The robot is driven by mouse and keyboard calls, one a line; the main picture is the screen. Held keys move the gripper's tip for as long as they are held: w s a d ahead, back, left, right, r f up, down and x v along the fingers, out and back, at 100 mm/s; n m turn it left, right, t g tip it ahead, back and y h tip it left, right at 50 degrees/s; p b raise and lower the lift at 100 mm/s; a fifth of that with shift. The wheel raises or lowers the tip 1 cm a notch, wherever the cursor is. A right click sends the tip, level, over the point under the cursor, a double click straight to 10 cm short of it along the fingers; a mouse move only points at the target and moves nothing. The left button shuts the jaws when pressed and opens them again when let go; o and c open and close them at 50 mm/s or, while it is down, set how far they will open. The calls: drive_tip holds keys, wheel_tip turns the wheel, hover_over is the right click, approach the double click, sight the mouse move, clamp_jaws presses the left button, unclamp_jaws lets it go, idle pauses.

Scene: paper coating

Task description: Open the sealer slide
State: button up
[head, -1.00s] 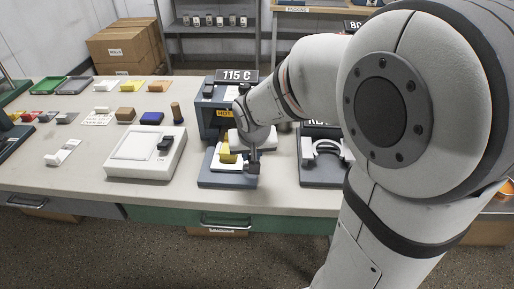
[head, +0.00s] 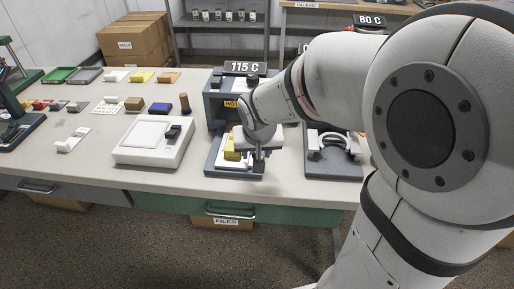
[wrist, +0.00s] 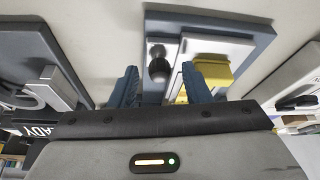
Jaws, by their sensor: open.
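The sealer (head: 216,112) is a blue-grey box with an orange HOT label under a 115 C sign. Its blue base (head: 222,172) extends toward me and bears a white plate with a yellow block (head: 232,147) on it. In the wrist view the white plate (wrist: 215,48) and yellow block (wrist: 208,72) lie beside a dark round knob (wrist: 158,66). My gripper (wrist: 159,74) is open, with one blue finger on each side of the knob. I cannot tell whether either finger touches it. In the head view my gripper and wrist partly hide the sealer's front.
A white device (head: 152,140) with a black handle stands left of the sealer. A dark fixture (head: 333,158) with a pale curved handle stands to the right. Small blocks and trays lie at the back left. The table's front strip is clear.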

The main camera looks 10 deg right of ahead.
drive_tip(key=v, duration=0.7)
drive_tip(key=shift+s+r+p, duration=0.2)
drive_tip(key=shift+r+p, duration=0.15)
drive_tip(key=shift+p, duration=0.05)
drive_tip(key=s+d+r+g+p, duration=0.1)
drive_tip(key=s+d+p, duration=0.1)
drive_tip(key=s, duration=0.4)
drive_tip(key=s+d+r+n+p, duration=0.1)
drive_tip(key=s+d+p, duration=0.1)
drive_tip(key=s, duration=0.4)
drive_tip(key=shift+s+d+r+g+p, duration=0.15)
drive_tip(key=shift+s+r+g+p, duration=0.2)
drive_tip(key=shift+p, duration=0.25)
